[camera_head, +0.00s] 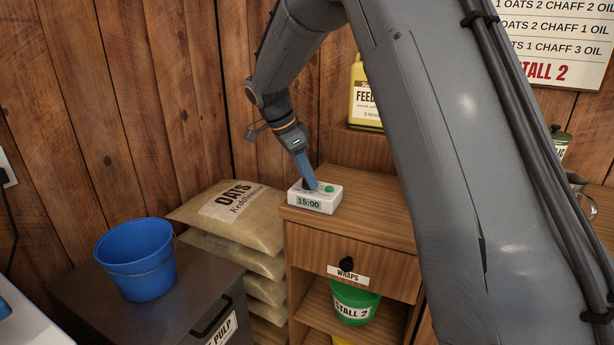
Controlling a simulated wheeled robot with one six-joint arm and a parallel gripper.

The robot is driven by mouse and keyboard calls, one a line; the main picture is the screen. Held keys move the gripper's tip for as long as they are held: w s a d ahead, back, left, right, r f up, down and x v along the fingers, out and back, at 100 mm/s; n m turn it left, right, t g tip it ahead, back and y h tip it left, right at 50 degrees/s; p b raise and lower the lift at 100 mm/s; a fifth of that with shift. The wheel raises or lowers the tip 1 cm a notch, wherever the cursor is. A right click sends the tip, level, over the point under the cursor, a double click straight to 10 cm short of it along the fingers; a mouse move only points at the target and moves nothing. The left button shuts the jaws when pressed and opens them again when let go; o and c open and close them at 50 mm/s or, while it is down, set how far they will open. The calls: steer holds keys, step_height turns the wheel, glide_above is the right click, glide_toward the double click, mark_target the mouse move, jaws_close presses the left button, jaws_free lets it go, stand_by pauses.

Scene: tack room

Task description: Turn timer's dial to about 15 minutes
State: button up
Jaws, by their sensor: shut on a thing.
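The timer (322,206) is a small white box on top of the wooden cabinet, close to its front left corner. Its display (308,202) reads 15:00. A green button (329,189) shows on its upper face, right of my gripper. My gripper (311,187) reaches down from above with its blue fingers on the timer's upper face. It is shut on the dial, which is mostly hidden by the fingers; only a dark bit shows beside them.
The wooden cabinet (375,205) has a drawer labelled WRAPS and a green bucket (354,304) below. Oats sacks (225,222) are stacked left of it. A blue bucket (135,262) stands on a grey bin. A yellow container (364,95) stands behind. My arm hides the right side.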

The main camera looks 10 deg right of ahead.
mark_target(296, 189)
stand_by(0.5)
steer(key=o, duration=1)
steer(key=shift+o, duration=0.2)
steer(key=v, duration=0.7)
steer(key=shift+a+r, duration=0.2)
steer(key=shift+r, duration=0.15)
steer(key=s+d+f+n+y+p, duration=0.1)
steer(key=s+f+n, duration=0.2)
steer(key=s, duration=0.8)
steer(key=s+d+f+n+y+p, duration=0.2)
steer(key=s+f+n, duration=0.2)
steer(key=s+n, duration=0.4)
steer(key=s+d+f+n+y+p, duration=0.1)
steer(key=s+f+n, duration=0.3)
steer(key=s, duration=1)
steer(key=shift+s+d+f+n+g+p, duration=0.3)
steer(key=shift+d+n+p, duration=0.2)
steer(key=shift+n, duration=0.2)
